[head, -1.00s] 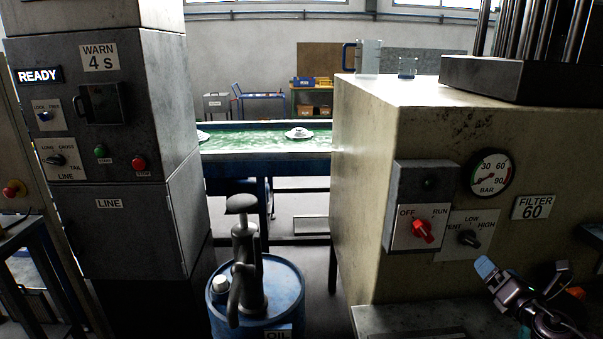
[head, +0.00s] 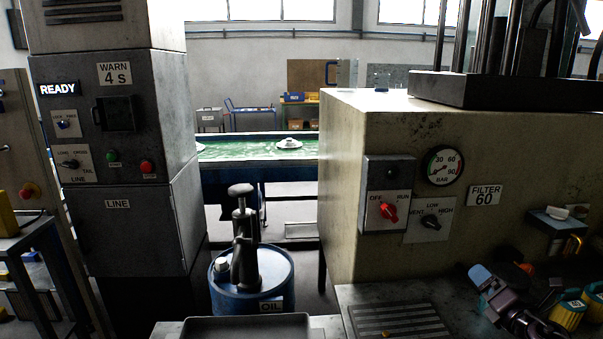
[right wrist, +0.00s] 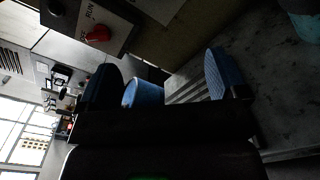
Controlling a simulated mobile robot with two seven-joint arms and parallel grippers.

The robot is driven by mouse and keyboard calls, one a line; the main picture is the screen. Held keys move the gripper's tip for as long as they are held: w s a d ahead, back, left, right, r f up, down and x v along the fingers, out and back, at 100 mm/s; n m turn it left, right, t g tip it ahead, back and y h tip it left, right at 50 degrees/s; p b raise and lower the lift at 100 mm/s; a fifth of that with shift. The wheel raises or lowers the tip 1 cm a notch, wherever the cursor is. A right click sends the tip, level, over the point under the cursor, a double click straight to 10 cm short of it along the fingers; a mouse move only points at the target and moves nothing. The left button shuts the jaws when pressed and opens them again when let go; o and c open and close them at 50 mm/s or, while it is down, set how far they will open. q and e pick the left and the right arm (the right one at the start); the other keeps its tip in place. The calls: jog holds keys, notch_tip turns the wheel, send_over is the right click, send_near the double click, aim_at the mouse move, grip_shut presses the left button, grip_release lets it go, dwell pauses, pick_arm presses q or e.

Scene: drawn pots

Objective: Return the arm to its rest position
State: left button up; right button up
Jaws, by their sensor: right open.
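My right gripper (head: 494,284) is at the lower right in the head view, above the grey bench in front of the beige cabinet. Its blue-tipped fingers stand apart in the right wrist view (right wrist: 160,80). Nothing is held between them. A blue drum (right wrist: 143,92) shows beyond the gap, well away from the fingers. My left gripper is not in view.
The beige cabinet (head: 345,180) with red OFF/RUN switch (head: 388,212) and gauge stands behind the bench. A blue oil drum (head: 275,285) with a pump stands left of it. Yellow-and-blue items (head: 568,312) lie close right of my gripper. A grey control column (head: 135,215) stands left.

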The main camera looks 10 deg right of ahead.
jog(key=s+a+f+m+g+y, duration=0.2)
jog(key=s+a+f+m+g, duration=0.4)
jog(key=s+a+f+m, duration=1.4)
jog(key=a+f+m, duration=0.2)
jog(key=a+m, duration=0.2)
jog(key=shift+s+f+m, duration=0.3)
jog(key=shift+s+m, duration=0.05)
jog(key=shift+m, duration=0.05)
